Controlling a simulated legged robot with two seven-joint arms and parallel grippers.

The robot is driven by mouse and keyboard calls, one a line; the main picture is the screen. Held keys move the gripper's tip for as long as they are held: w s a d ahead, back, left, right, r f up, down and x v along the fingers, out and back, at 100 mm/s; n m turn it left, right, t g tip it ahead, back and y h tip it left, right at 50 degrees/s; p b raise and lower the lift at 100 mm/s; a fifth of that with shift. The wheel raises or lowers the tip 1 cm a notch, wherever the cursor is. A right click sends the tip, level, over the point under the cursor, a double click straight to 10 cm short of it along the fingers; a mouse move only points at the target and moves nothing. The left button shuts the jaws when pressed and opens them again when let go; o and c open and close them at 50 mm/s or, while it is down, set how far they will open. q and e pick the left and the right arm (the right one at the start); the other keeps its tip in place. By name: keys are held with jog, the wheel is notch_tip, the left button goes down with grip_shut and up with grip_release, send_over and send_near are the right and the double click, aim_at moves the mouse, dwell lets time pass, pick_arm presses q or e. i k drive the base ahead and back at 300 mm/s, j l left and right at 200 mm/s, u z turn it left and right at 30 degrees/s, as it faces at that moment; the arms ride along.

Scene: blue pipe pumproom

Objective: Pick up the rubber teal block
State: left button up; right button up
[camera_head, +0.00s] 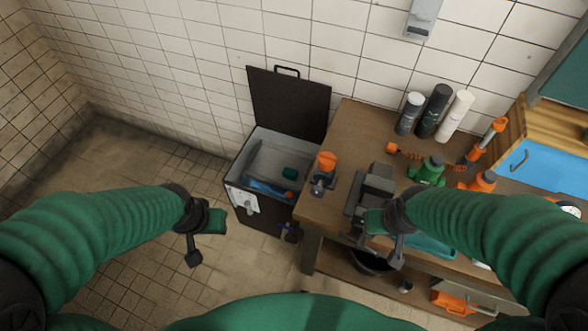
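A small teal block (290,173) lies inside an open dark box (262,208) on the floor, left of the workbench. It rests toward the right side of the box, near a blue item (265,188). My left gripper (194,254) hangs over the floor left of the box, apart from it. My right gripper (394,255) is over the workbench, beside a dark vise-like tool. Both grippers are small and dark, and their finger gaps do not show clearly. I see no object clearly held in either one.
The box lid (288,105) stands raised against the tiled wall. The floor (130,165) left of the box is clear.

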aim_at(292, 174)
jog(key=i+j+z, duration=0.3)
jog(key=j, duration=0.25)
jog(key=i+j+z, duration=0.3)
jog(key=j, duration=0.35)
jog(key=i+j+z, duration=0.2)
jog(key=j, duration=0.35)
jog(key=j+z, duration=0.15)
jog(key=j, duration=0.4)
jog(key=i+j+z, duration=0.2)
jog(key=j, duration=0.35)
jog(key=i+j+z, duration=0.3)
jog(key=j, duration=0.3)
jog(key=i, duration=0.05)
